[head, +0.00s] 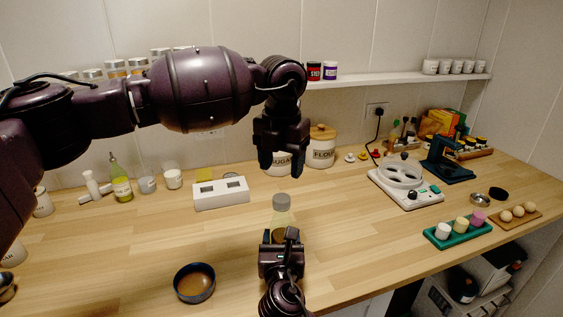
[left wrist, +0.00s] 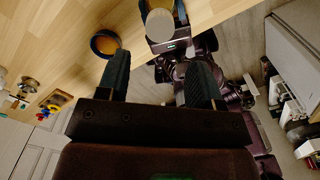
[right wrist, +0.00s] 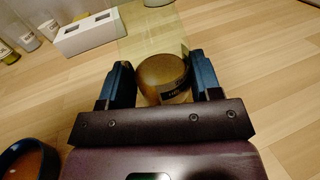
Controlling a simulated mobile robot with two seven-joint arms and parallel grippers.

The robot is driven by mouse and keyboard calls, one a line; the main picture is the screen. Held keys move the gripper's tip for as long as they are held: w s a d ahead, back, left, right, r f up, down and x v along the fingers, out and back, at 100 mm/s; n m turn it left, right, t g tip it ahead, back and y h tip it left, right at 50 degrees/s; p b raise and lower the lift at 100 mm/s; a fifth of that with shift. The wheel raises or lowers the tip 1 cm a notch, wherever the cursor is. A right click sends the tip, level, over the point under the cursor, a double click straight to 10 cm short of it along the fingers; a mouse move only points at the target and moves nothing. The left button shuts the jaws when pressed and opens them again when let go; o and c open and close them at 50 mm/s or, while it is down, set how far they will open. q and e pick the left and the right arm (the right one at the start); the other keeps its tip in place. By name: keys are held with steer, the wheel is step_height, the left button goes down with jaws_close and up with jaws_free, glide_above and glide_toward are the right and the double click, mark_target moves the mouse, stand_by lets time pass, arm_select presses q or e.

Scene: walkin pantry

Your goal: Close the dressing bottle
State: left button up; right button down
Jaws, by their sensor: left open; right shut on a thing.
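The dressing bottle (head: 281,219) stands upright near the middle of the counter, clear above with brown dressing low inside. A grey cap (head: 281,200) sits at its top; I cannot tell whether it is tight. My right gripper (head: 280,238) is shut on the bottle's lower body, and its wrist view shows the brown, labelled body (right wrist: 164,75) between the fingers. My left gripper (head: 283,166) is open and empty, pointing down above the bottle, apart from it. In the left wrist view the cap (left wrist: 160,24) shows as a pale round top beyond the fingers.
A dark bowl of brown liquid (head: 194,284) stands at the front left. A white two-slot box (head: 221,193), an oil bottle (head: 121,185) and canisters (head: 321,148) stand behind. A hotplate (head: 404,187) and green tray (head: 458,232) are at right. Counter around the bottle is clear.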

mark_target(282, 197)
arm_select(q)
steer(key=shift+f, duration=4)
steer(key=shift+c, duration=0.2)
steer(key=c, duration=0.9)
steer(key=m, duration=1.1)
steer(key=shift+m, duration=0.3)
steer(key=o, duration=1)
